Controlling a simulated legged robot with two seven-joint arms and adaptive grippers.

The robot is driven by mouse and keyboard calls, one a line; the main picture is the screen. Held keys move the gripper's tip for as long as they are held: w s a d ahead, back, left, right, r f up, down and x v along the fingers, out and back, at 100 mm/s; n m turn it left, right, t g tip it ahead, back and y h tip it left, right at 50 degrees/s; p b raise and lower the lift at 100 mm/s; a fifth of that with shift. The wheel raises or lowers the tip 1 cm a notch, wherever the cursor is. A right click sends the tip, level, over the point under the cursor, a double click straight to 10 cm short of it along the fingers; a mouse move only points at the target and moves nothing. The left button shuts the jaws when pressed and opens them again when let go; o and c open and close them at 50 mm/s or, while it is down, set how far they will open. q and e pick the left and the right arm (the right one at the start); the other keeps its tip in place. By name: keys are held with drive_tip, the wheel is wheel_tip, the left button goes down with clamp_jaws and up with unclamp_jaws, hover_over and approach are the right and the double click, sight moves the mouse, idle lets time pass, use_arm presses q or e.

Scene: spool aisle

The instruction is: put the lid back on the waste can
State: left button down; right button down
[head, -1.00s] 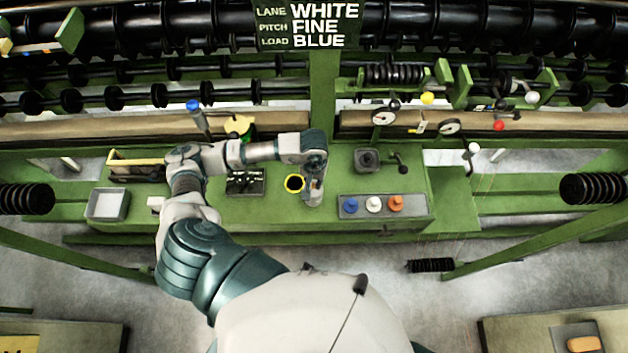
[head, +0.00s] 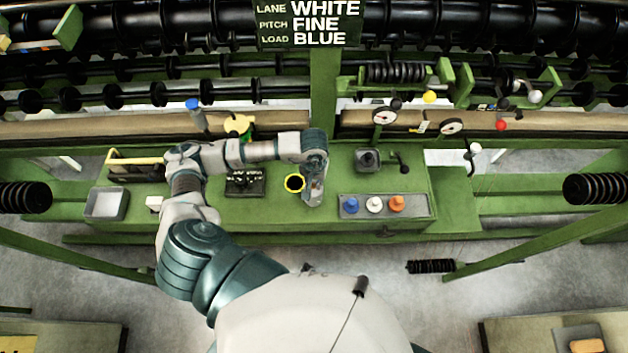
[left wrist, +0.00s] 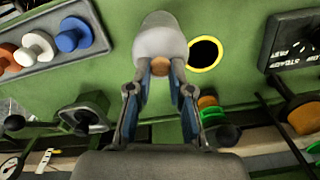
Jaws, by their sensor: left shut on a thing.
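The waste can (head: 293,191) is set in the green bench, and its round dark opening with a yellow rim faces up. It also shows in the left wrist view (left wrist: 205,69). My left gripper (head: 313,187) is just to the right of it in the head view. In the left wrist view my left gripper (left wrist: 160,74) is shut on the orange-brown knob of a pale grey lid (left wrist: 159,42). The lid is beside the opening, not covering it. Its height above the bench is hard to tell. My right gripper is not in view.
A grey tray (head: 383,214) with blue, white and orange knobs lies to the right. A black plate (head: 245,188) lies left of the can. A grey crank box (head: 367,160) stands behind, and a pale tray (head: 107,204) sits far left.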

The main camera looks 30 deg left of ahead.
use_arm(q)
drive_tip(key=shift+b, duration=0.4)
idle(0.6)
drive_tip(key=c, duration=0.5)
unclamp_jaws()
drive_tip(key=shift+r+p, duration=1.55)
drive_tip(key=shift+r, duration=1.95)
clamp_jaws()
